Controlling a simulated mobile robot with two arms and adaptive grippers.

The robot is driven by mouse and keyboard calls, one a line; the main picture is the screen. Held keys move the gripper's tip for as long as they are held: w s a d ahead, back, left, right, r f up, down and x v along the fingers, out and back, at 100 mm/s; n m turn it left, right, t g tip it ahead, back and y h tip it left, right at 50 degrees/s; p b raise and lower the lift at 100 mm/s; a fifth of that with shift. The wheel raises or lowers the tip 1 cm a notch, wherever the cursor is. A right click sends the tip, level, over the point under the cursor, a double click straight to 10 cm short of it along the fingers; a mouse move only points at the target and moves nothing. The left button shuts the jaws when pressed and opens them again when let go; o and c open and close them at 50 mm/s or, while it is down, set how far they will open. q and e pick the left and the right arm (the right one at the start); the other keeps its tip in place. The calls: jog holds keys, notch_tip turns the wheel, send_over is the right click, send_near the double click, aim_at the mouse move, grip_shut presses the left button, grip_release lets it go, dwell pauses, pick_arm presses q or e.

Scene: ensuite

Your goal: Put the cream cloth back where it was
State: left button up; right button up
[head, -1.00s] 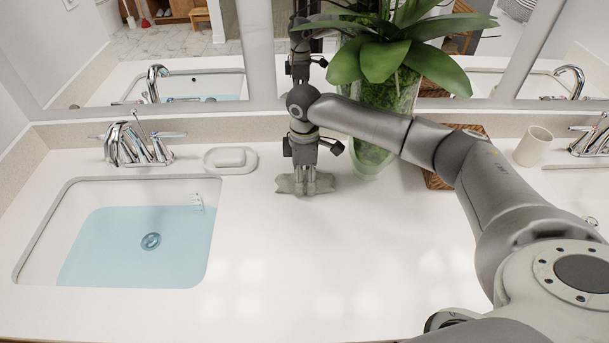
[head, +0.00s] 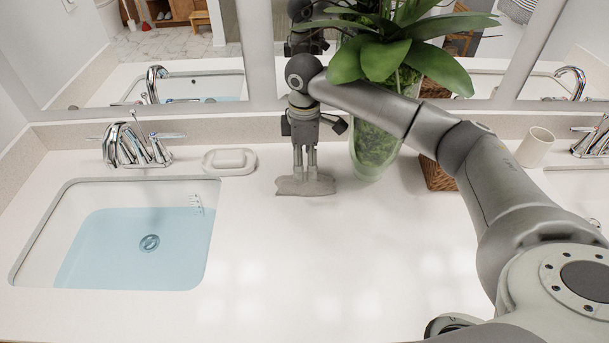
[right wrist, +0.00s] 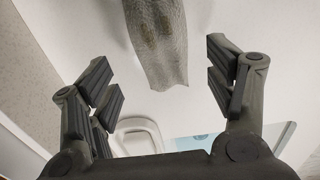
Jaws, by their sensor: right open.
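The cream cloth (head: 305,187) looks greyish and lies flat on the white counter, left of the plant vase. In the right wrist view the cloth (right wrist: 158,45) is a narrow strip beyond the fingers, apart from both. My right gripper (head: 305,170) points down just above and behind the cloth. In the right wrist view its fingers (right wrist: 163,85) are spread wide with nothing between them. My left gripper is not in view.
A glass vase with a plant (head: 376,140) stands right beside the gripper, with a wicker basket (head: 437,175) behind it. A soap dish (head: 230,161) and a water-filled sink (head: 130,245) are to the left. A cup (head: 535,147) stands at right. The front counter is clear.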

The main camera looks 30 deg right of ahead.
aim_at(305, 178)
notch_tip(305, 178, up, 6)
jog(key=shift+f+b, duration=0.1)
jog(key=shift+b, duration=0.2)
dwell(0.4)
